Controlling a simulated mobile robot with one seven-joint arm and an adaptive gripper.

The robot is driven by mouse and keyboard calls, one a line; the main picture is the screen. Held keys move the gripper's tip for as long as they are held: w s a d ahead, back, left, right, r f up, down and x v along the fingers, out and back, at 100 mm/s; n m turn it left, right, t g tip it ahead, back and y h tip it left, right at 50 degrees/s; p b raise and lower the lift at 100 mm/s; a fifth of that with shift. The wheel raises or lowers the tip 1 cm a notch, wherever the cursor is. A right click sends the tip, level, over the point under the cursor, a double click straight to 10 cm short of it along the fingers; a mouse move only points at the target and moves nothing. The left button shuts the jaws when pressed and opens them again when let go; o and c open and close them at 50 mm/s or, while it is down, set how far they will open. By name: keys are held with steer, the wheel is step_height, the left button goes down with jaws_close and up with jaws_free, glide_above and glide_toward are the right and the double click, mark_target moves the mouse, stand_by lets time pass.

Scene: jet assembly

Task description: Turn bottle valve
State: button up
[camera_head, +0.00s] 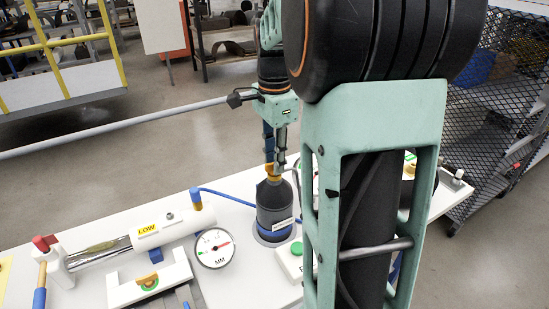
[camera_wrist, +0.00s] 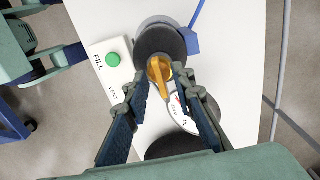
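The dark grey bottle (camera_head: 274,208) stands upright on the white table, with an orange valve (camera_head: 274,172) on its top. In the wrist view the bottle (camera_wrist: 160,40) is seen from above, and the valve handle (camera_wrist: 160,78) lies roughly along the picture's vertical. My gripper (camera_head: 276,158) is right above the bottle, pointing down. In the wrist view my gripper (camera_wrist: 158,80) is open, with one finger to each side of the valve handle and gaps visible. Whether a fingertip touches the valve cannot be told.
A pressure gauge (camera_head: 214,248), a cylinder labelled LOW (camera_head: 160,228) and a white bracket (camera_head: 150,284) stand left of the bottle. A box with a green button (camera_wrist: 113,59) is beside it. A blue hose (camera_head: 232,196) runs to the bottle. A mesh cage (camera_head: 500,125) stands right.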

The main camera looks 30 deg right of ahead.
steer(key=shift+c, duration=0.3)
jaws_close()
steer(key=n+p, duration=0.1)
steer(key=n, duration=0.2)
steer(key=shift+n, duration=0.4)
steer(key=n, duration=0.3)
steer(key=shift+n+p, duration=0.3)
steer(key=shift+n, duration=0.1)
steer(key=n, duration=0.5)
steer(key=shift+p, duration=0.35)
steer(key=shift+n, duration=2.4)
